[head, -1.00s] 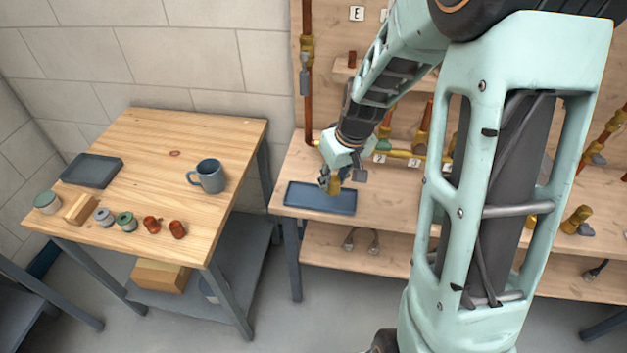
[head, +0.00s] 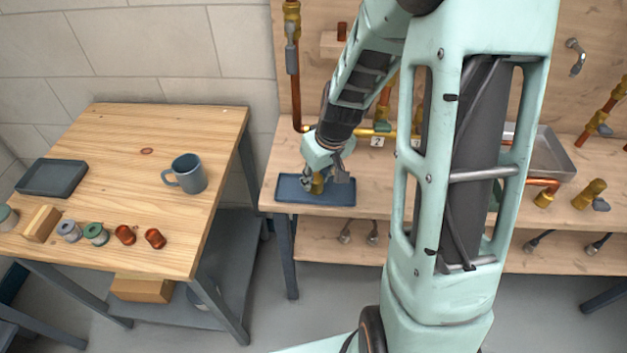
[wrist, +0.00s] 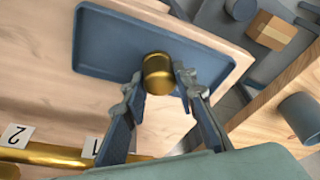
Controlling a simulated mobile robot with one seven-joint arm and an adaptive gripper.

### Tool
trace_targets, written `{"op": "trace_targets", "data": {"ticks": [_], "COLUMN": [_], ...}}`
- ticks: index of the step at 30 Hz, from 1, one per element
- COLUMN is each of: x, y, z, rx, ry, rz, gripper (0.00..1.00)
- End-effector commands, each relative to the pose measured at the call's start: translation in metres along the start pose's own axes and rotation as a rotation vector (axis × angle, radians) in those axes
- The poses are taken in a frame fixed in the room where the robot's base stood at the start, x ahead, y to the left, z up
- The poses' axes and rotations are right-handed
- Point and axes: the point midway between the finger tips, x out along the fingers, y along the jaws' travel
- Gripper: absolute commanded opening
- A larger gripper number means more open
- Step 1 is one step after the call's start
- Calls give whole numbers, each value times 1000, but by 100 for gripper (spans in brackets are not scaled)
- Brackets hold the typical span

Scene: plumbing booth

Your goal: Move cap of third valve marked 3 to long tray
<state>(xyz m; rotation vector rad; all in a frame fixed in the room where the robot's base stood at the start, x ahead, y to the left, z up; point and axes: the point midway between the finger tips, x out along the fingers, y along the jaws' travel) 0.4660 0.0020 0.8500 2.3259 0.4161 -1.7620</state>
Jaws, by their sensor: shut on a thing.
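My gripper (head: 314,182) is shut on a brass cap (head: 318,186) above the blue long tray (head: 340,197), at the left end of the pipe bench. In the wrist view, the cap (wrist: 158,74) sits between the two fingertips, in front of the tray (wrist: 105,50) near its edge. I cannot tell whether the cap touches the tray floor. No other thing shows in the tray. The label 2 (head: 377,142) shows on the bench by the brass pipe. The third valve and its label are hidden behind my arm in the head view.
A wooden table (head: 130,130) at left holds a blue-grey mug (head: 188,174), a dark tray (head: 53,178), a wood block (head: 41,223) and several small caps or spools. A grey metal tray (head: 545,155) stands at right on the bench. A copper pipe (head: 296,90) rises behind the long tray.

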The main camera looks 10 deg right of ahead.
Motion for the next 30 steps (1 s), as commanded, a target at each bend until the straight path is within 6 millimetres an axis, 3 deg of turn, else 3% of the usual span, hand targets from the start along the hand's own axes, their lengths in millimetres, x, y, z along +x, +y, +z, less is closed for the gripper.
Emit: {"op": "trace_targets", "data": {"ticks": [12, 13, 17, 30], "x": [7, 6, 5, -3], "y": [0, 0, 0, 0], "z": [2, 2, 2, 0], "rx": [-1, -1, -1, -1], "ry": [1, 1, 1, 3], "rz": [0, 0, 0, 2], "gripper": [1, 28, 42, 43]}}
